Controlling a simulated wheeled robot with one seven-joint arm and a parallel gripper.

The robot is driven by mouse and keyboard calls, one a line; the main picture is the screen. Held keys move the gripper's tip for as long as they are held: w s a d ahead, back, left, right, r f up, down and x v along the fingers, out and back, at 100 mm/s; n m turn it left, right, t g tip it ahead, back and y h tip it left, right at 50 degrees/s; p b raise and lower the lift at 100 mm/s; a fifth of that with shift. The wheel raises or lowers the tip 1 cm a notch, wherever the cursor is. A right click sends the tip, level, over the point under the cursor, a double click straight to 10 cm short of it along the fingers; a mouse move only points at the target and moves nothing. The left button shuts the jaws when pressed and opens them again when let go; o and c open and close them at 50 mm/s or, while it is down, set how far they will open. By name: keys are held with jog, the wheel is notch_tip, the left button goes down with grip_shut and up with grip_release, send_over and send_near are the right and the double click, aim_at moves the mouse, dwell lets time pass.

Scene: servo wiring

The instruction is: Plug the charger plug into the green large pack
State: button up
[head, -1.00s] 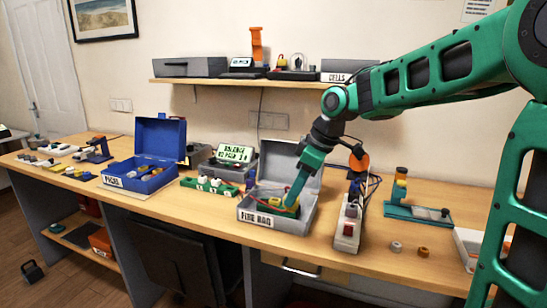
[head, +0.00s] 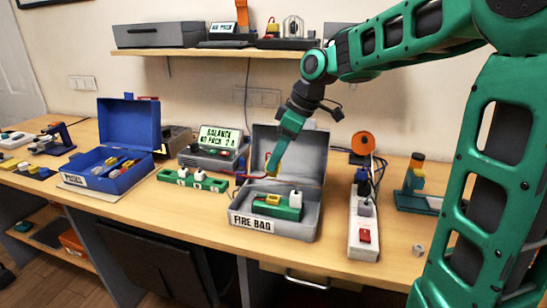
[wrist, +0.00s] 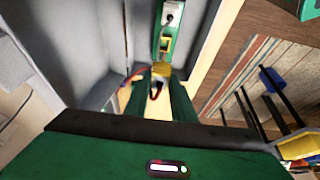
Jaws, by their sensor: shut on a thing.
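My gripper (head: 272,172) is shut on the yellow charger plug (wrist: 161,70), held above the grey box labelled FIRE BAG (head: 252,222). A red lead runs from the plug to the left. The green large pack (head: 284,213) lies in that box, with a yellow socket (head: 272,199) and a white plug-like piece (head: 295,199) on top. In the wrist view, the pack (wrist: 157,58) lies beyond the held plug, with its yellow socket (wrist: 164,45) facing up. The plug and socket appear apart.
The charger (head: 212,157) with a lit display stands behind a green strip (head: 192,180). A blue box (head: 118,178) is at left. A white power strip (head: 363,225) stands right of the grey box, whose raised lid (head: 300,150) is behind my gripper.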

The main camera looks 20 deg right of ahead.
aim_at(280, 169)
jog(key=shift+a+f, duration=0.1)
jog(key=shift+s+f, duration=0.1)
jog(key=shift+f, duration=2.7)
jog(key=shift+f, duration=1.3)
jog(key=o, duration=1.1)
jog(key=shift+o, duration=0.2)
jog(key=v, duration=1)
jog(key=shift+r, duration=0.3)
